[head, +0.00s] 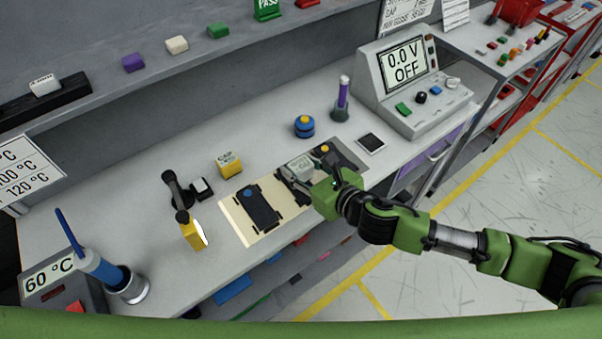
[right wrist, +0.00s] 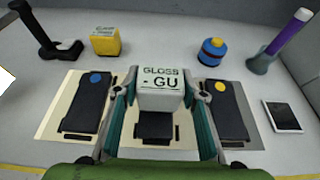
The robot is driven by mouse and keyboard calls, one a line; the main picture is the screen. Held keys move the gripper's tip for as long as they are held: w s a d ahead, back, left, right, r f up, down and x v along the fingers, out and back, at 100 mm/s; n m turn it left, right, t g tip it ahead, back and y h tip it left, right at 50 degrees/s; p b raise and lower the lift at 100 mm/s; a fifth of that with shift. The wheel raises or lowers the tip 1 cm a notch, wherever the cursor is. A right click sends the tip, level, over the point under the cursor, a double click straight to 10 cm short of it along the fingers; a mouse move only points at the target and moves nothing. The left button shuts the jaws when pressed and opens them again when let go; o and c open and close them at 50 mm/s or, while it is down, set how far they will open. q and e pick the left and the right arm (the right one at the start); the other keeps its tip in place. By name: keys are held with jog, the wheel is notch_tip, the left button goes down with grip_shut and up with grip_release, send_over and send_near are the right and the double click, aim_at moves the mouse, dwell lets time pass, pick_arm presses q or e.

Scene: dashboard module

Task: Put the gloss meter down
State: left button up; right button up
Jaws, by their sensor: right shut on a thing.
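The gloss meter (right wrist: 160,92) is a pale grey box with "GLOSS - GU" on its top. It also shows in the head view (head: 300,165), near the middle of the bench. My right gripper (right wrist: 161,100) is shut on it, one finger on each side, and in the head view my right gripper (head: 297,177) reaches it from the right. A dark part (right wrist: 154,126) shows just in front of the meter in the wrist view. I cannot tell whether the meter's underside touches anything. My left gripper is not in view.
A cream mat (head: 236,222) bears a dark module with a blue dot (head: 259,205). A dark module with a yellow dot (right wrist: 222,108) lies on the other side. A yellow block (head: 229,163), a blue knobbed cylinder (head: 304,126) and a flat tablet (head: 371,143) stand nearby.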

jog(key=shift+s+f, duration=0.1)
jog(key=shift+f, duration=1.2)
jog(key=o, duration=1.2)
jog(key=shift+f, duration=0.15)
jog(key=shift+s+d+r, duration=0.1)
jog(key=shift+r, duration=0.1)
jog(key=b+v, duration=0.1)
jog(key=v, duration=1)
jog(key=shift+s+d+r, duration=0.2)
jog(key=shift+s, duration=0.1)
